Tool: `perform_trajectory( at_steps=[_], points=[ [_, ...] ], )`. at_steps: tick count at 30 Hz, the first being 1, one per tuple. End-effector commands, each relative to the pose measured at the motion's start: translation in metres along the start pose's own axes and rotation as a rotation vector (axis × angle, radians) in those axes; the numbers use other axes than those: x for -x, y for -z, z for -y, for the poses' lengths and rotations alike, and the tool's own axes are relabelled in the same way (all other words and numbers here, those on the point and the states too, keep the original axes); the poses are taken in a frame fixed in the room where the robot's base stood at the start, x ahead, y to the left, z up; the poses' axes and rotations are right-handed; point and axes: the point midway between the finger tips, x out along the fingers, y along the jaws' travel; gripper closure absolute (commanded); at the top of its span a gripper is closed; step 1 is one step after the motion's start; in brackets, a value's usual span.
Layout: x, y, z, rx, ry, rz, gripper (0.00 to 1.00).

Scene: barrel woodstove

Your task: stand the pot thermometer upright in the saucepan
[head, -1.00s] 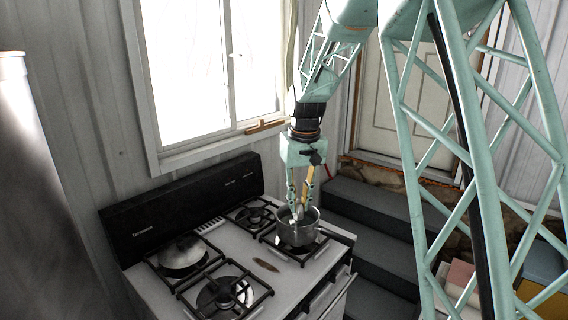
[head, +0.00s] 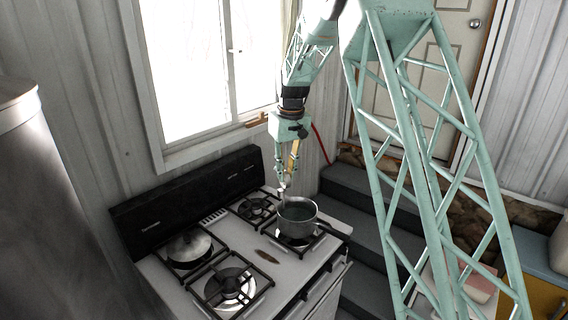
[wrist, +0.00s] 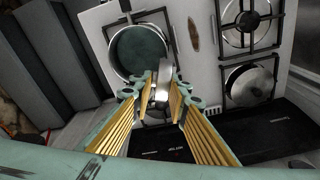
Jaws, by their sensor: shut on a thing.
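The saucepan (head: 297,216) is a grey metal pot on the right front burner of the stove, its dark handle pointing right. In the wrist view its dark teal inside (wrist: 138,50) shows open, with nothing standing in it. My gripper (head: 285,184) points down just above and behind the left rim of the saucepan. Its fingers are shut on a small pale grey rounded piece, which I take to be the pot thermometer (wrist: 165,74). In the wrist view this piece is beside the pan's rim. Its lower end and any stem are hard to make out.
The left front burner (head: 230,288) is bare. A brown spoon-like item (head: 270,257) lies mid-stove. The black backguard (head: 185,196) rises behind, and dark steps (head: 365,222) lie to the right.

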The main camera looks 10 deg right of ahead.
Motion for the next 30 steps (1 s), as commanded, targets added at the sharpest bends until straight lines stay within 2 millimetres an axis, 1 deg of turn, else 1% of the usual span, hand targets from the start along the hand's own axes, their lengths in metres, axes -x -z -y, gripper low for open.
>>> perform_trajectory(
  at_steps=[1,4,9,30],
  points=[
    [0.003,0.004,0.0,0.006,0.001,0.001,0.99],
    [0.005,0.011,-0.001,0.017,0.002,0.0,0.99],
    [0.005,0.016,-0.001,0.026,0.004,0.0,0.99],
    [0.001,0.016,-0.001,0.028,0.004,0.0,0.99]
  ],
)
